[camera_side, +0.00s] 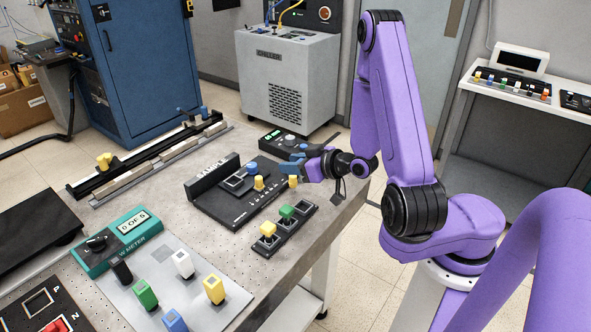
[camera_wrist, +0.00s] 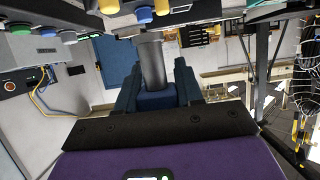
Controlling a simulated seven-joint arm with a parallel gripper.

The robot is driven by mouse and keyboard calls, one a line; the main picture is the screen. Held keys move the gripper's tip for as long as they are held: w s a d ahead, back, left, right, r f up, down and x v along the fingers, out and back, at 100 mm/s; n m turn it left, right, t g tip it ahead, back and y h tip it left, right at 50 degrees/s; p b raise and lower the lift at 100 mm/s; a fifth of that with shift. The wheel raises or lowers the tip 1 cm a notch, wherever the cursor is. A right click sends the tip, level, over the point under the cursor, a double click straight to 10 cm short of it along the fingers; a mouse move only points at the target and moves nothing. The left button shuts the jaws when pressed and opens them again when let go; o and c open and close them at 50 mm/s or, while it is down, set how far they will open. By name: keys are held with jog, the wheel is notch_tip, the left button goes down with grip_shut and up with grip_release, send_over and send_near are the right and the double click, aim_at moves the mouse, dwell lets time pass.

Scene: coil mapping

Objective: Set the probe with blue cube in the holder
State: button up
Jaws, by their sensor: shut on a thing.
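My gripper (camera_side: 291,169) reaches in from the right over the table's right edge, with its blue fingers pointing left. In the wrist view my gripper (camera_wrist: 158,82) is shut on the probe with blue cube: the blue cube (camera_wrist: 156,101) sits between the fingers and the dark grey shaft (camera_wrist: 151,62) extends away from them. In the side view the held probe is hard to separate from the blue fingers.
A black panel (camera_side: 225,208) with a blue knob (camera_side: 252,168) and yellow pieces lies left of the gripper. A light plate (camera_side: 195,300) with several coloured cubes and a teal meter (camera_side: 105,249) are at front left. A rail (camera_side: 140,165) runs along the back left.

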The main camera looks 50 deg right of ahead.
jog(key=w+a+r+n+g+y, duration=0.1)
jog(key=w+a+n+g+y, duration=0.2)
jog(key=w+n+y, duration=0.45)
jog(key=w+a+r+n+g+y, duration=0.1)
jog(key=w+a+n+g+y, duration=0.25)
jog(key=w, duration=0.65)
jog(key=shift+w+a+f+n+g+y, duration=0.1)
jog(key=shift+a+f+n+g+y, duration=0.2)
jog(key=shift+f+n+g, duration=1.05)
jog(key=shift+w+a+f+n+g+y, duration=0.15)
jog(key=shift+f+n+g+y, duration=0.3)
jog(key=shift+f+n+g, duration=0.8)
jog(key=shift+a+f+n+g+y, duration=0.3)
jog(key=shift+f+n+g, duration=0.6)
jog(key=shift+f, duration=0.8)
jog(key=shift+d+f, duration=0.15)
jog(key=shift+f, duration=0.45)
jog(key=o, duration=1.6)
jog(key=shift+s+f, duration=0.1)
jog(key=shift+o, duration=0.2)
notch_tip(320, 180, up, 7)
jog(key=shift+r, duration=0.2)
